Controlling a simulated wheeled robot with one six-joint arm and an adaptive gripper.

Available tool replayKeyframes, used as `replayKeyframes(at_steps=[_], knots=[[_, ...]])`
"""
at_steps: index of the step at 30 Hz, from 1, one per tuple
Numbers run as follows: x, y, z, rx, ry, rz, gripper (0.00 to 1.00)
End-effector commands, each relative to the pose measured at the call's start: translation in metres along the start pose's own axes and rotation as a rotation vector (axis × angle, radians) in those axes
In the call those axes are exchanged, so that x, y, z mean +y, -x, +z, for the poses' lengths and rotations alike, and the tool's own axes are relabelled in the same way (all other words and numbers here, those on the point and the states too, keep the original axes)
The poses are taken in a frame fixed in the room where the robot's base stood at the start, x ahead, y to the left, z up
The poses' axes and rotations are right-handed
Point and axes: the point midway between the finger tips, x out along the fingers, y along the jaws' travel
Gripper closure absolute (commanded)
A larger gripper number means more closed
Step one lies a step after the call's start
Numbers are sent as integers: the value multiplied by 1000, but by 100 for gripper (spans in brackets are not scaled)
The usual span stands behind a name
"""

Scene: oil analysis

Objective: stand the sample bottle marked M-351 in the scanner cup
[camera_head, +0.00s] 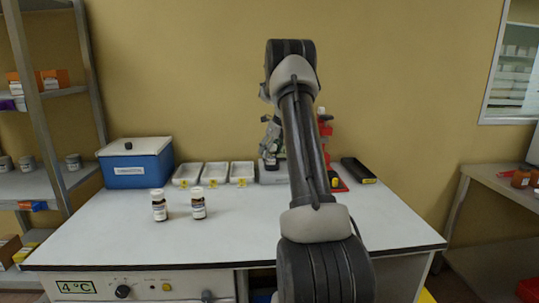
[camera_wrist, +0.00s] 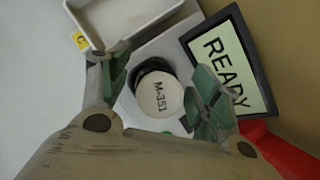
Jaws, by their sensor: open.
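The bottle marked M-351 (camera_wrist: 160,94) shows in the wrist view as a round white lid with black lettering, seen from above. A dark round rim (camera_wrist: 149,67), which looks like the scanner cup, shows at the lid's upper left; how deep the bottle sits is hidden. My gripper (camera_wrist: 158,84) is open, with one green-padded finger on each side of the lid and visible gaps. The scanner's screen (camera_wrist: 228,62) beside it reads READY. In the head view my gripper (camera_head: 270,150) is over the scanner base (camera_head: 271,176), largely hidden by my arm.
Two brown bottles with white lids, one left (camera_head: 159,205) and one right (camera_head: 198,203), stand on the white bench (camera_head: 120,236). Three white trays (camera_head: 214,173) with yellow tags and a blue box (camera_head: 136,166) stand behind them. A black tray (camera_head: 358,170) lies at right. The front bench is clear.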

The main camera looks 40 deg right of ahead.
Motion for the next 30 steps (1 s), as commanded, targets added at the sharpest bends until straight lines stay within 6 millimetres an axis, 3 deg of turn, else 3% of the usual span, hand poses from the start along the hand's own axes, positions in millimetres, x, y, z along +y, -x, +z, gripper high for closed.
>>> replayKeyframes(at_steps=[9, 16, 19, 22, 25, 30], knots=[[0, 74, 0, -2, 0, -2, 37], [1, 103, 0, -1, 5, -1, 37], [15, 116, 2, 1, 73, -1, 37], [52, 141, 4, 7, 268, -2, 37], [109, 174, -2, 16, 575, -2, 37], [208, 224, -42, 35, 1174, 6, 37]])
